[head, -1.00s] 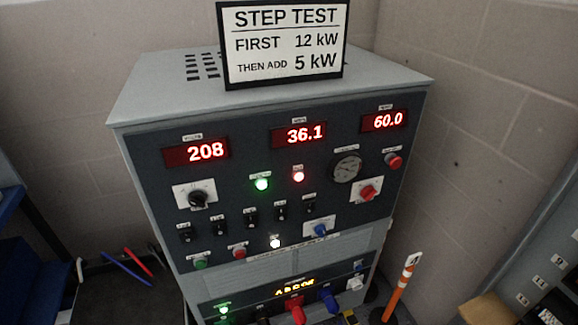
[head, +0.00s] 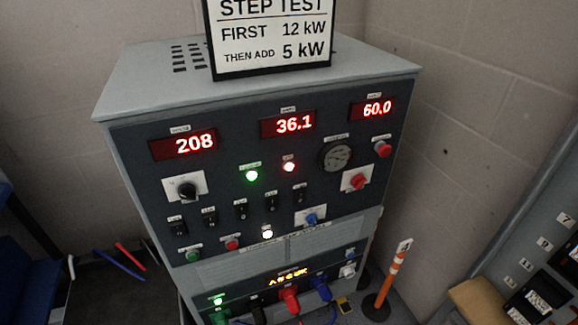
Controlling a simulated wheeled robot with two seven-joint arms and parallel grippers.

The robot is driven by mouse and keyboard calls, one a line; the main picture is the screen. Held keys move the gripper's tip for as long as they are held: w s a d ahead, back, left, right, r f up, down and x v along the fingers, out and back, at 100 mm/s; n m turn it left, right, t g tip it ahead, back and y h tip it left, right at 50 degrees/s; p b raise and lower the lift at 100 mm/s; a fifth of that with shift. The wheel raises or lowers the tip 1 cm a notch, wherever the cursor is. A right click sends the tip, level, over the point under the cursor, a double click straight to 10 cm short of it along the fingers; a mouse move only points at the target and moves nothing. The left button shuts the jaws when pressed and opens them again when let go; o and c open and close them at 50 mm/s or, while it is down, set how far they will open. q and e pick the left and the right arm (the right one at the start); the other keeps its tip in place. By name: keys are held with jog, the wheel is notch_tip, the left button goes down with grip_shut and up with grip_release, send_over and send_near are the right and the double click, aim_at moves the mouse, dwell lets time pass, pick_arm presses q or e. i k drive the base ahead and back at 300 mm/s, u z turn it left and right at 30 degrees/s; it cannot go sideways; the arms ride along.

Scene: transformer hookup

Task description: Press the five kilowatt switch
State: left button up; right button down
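The load bank cabinet (head: 150,92) stands in the middle of the head view with its dark front panel facing me. A row of several small black rocker switches runs across the panel: one at the left end (head: 177,226), one in the middle (head: 241,209), one at the right end (head: 299,193). Their labels are too small to read, so I cannot tell which is the five kilowatt switch. A sign (head: 270,45) on top reads "FIRST 12 kW, THEN ADD 5 kW". Neither of my grippers is in view.
Red displays read 208 (head: 185,145), 36.1 (head: 289,124) and 60.0 (head: 372,109). Green (head: 252,175) and red (head: 289,167) lamps glow. Coloured plugs, including a red one (head: 290,299), sit low on the front. An orange post (head: 389,280) stands right of the cabinet.

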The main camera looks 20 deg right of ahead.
aim_at(242, 211)
jog(key=k, duration=0.5)
jog(key=z, duration=0.8)
jog(key=i, duration=0.8)
jog(key=u, duration=0.85)
